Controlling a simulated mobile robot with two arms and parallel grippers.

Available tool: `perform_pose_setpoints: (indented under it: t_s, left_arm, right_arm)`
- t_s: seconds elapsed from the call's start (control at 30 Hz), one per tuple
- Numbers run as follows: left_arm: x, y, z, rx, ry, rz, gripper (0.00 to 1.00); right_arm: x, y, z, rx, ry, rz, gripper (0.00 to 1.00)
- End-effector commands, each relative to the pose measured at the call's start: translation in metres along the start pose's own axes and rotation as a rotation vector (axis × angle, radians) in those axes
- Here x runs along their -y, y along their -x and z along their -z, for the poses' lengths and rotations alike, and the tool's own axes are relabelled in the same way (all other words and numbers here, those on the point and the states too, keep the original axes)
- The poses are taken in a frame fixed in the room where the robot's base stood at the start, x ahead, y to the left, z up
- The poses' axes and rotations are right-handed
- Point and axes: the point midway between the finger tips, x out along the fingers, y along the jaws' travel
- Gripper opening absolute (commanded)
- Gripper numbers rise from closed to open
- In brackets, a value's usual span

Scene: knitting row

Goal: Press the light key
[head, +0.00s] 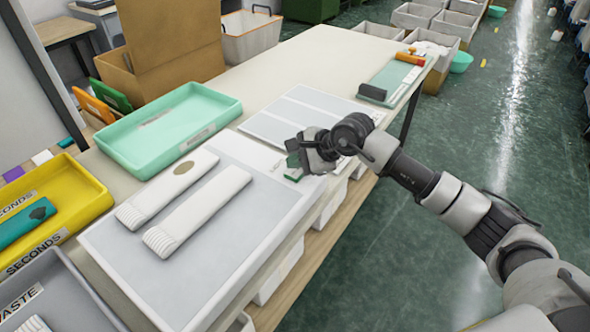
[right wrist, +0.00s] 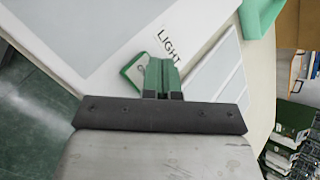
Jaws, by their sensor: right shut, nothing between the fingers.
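The light key shows in the right wrist view as a green-edged, pale-centred piece (right wrist: 131,72) beside the printed word LIGHT (right wrist: 170,44), at the panel's corner. In the head view it is mostly hidden by my right gripper (head: 294,162), with a bit of green showing below the fingers. My right gripper is shut and empty. Its green fingertips (right wrist: 160,72) overlap the key's right edge in the wrist view; I cannot tell whether they touch it. The grey-white light panel (head: 140,268) lies on the table. My left gripper is not in view.
Two white knit pieces (head: 168,188) (head: 197,212) lie on the panel; one has a brownish spot. A mint tray (head: 225,113), a yellow tray (head: 88,199) and a grey tray (head: 75,297) stand left. A marked white board (head: 262,128) and a green mat (head: 408,88) lie beyond.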

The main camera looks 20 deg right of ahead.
Motion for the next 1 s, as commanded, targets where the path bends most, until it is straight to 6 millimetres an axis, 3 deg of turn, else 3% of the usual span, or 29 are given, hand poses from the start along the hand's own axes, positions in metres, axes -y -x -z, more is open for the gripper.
perform_pose_setpoints:
  t_s: [0.17,0.73,1.0]
  left_arm:
    - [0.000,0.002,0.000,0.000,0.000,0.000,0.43]
    - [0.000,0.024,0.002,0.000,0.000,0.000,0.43]
    - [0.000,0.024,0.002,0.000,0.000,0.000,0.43]
  right_arm:
    - [0.002,0.003,-0.002,0.000,0.000,0.001,0.00]
    - [0.030,0.041,-0.029,0.000,0.000,0.001,0.00]
    - [0.030,0.042,-0.030,0.000,-0.001,0.000,0.00]
